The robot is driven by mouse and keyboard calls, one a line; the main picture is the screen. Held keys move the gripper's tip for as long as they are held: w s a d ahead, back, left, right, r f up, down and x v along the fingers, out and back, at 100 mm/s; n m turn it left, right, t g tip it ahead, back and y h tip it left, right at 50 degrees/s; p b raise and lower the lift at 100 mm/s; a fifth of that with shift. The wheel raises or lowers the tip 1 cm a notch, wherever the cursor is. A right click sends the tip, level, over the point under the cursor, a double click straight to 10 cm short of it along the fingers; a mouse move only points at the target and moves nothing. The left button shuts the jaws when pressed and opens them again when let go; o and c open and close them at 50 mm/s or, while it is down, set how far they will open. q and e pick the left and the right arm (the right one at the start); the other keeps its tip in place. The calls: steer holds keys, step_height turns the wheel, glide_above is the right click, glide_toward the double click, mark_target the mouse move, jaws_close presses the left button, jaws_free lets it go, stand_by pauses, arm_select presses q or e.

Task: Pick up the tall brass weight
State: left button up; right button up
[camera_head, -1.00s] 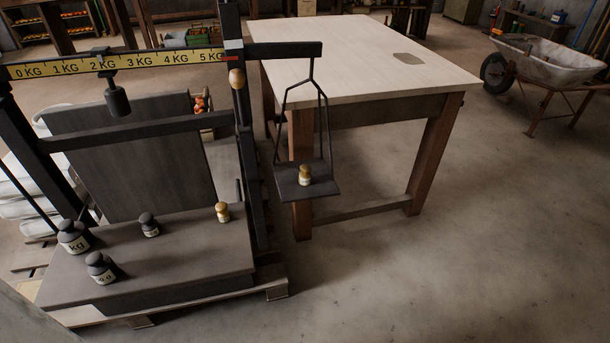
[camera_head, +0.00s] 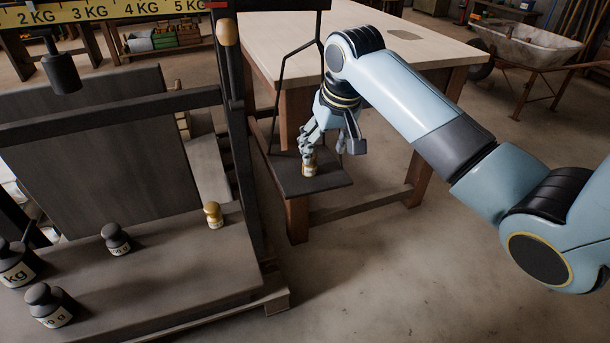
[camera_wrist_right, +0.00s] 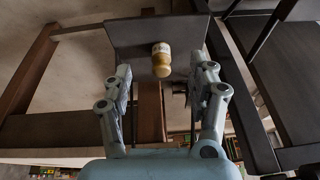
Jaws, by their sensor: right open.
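A brass weight (camera_head: 308,171) with a pale label stands on the dark hanging pan (camera_head: 328,182); my right gripper partly hides it in the head view. My right gripper (camera_head: 328,152) is open just above the pan, close to this weight. In the right wrist view, the same brass weight (camera_wrist_right: 161,58) shows whole, in the gap between the spread fingers of the right gripper (camera_wrist_right: 163,78), near the fingertips. A second brass weight (camera_head: 213,215) stands on the scale's platform. I cannot tell from these views which brass weight is taller. My left gripper is not in view.
Several dark iron weights (camera_head: 115,238) stand on the scale platform (camera_head: 165,275). The pan's thin hanger rods (camera_head: 284,75) rise beside my right gripper. A wooden table (camera_head: 270,35) stands behind the pan, and a wheelbarrow (camera_head: 530,45) is at the back right.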

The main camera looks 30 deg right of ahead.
steer(key=shift+t, duration=0.5)
steer(key=w+f+b, duration=0.2)
steer(key=w, duration=0.1)
steer(key=w+d+f+b, duration=0.1)
steer(key=w, duration=0.1)
steer(key=shift+d+f, duration=0.1)
steer(key=shift+f, duration=0.1)
steer(key=b+x, duration=0.2)
steer(key=x, duration=0.2)
steer(key=shift+w+d, duration=0.1)
steer(key=shift+w, duration=0.1)
steer(key=shift+w+f, duration=0.15)
steer(key=shift+f, duration=0.1)
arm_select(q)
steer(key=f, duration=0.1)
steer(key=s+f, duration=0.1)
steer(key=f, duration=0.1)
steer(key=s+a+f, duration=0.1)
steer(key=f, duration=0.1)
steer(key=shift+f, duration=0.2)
arm_select(e)
steer(key=shift+r, duration=0.1)
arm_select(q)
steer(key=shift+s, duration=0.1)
arm_select(e)
jaws_close()
